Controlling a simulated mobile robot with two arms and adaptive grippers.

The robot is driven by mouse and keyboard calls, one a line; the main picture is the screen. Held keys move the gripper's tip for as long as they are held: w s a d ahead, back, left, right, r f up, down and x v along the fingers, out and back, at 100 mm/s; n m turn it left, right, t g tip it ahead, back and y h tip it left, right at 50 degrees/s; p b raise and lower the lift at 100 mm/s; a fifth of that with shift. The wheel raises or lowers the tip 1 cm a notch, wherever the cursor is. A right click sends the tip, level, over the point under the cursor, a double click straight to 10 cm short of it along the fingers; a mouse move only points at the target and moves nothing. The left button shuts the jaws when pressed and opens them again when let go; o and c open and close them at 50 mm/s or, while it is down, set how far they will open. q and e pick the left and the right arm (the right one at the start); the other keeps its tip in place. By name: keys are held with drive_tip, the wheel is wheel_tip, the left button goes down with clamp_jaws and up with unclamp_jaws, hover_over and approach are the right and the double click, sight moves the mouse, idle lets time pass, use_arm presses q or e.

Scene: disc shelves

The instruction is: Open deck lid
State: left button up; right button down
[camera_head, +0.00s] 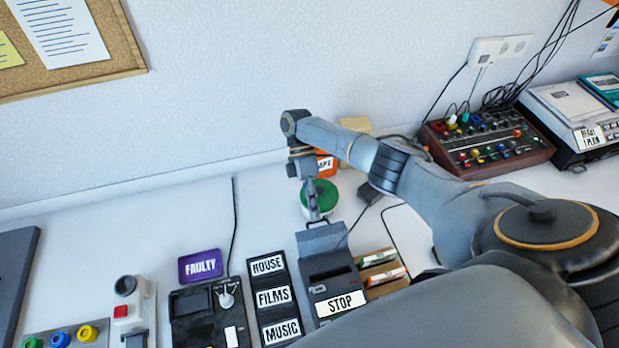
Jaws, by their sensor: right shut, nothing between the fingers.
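A dark grey deck (327,268) with a white STOP label (341,303) stands on the white table at the lower middle. A lighter grey panel (322,240), which looks like its lid, is at its far end; I cannot tell how far it is raised. My right gripper (314,214) reaches down from above, shut and empty, with its fingertips at the far edge of that panel. I cannot tell whether they touch it. My right arm covers the deck's near right corner. My left gripper is out of view.
A green-lidded tub (325,194) and an orange box (327,166) stand behind the gripper. HOUSE, FILMS and MUSIC labels (272,295) lie left of the deck, small cartridges (383,273) right. A mixer (488,140) stands at back right. Table at back left is clear.

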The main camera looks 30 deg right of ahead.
drive_tip(key=shift+s+a+f, duration=0.2)
drive_tip(key=shift+s+f, duration=0.3)
drive_tip(key=shift+f, duration=0.35)
drive_tip(key=c, duration=1.5)
unclamp_jaws()
drive_tip(key=shift+w, duration=0.1)
drive_tip(key=shift+r, duration=0.2)
drive_tip(key=shift+v, duration=3.8)
drive_tip(key=shift+r, duration=0.1)
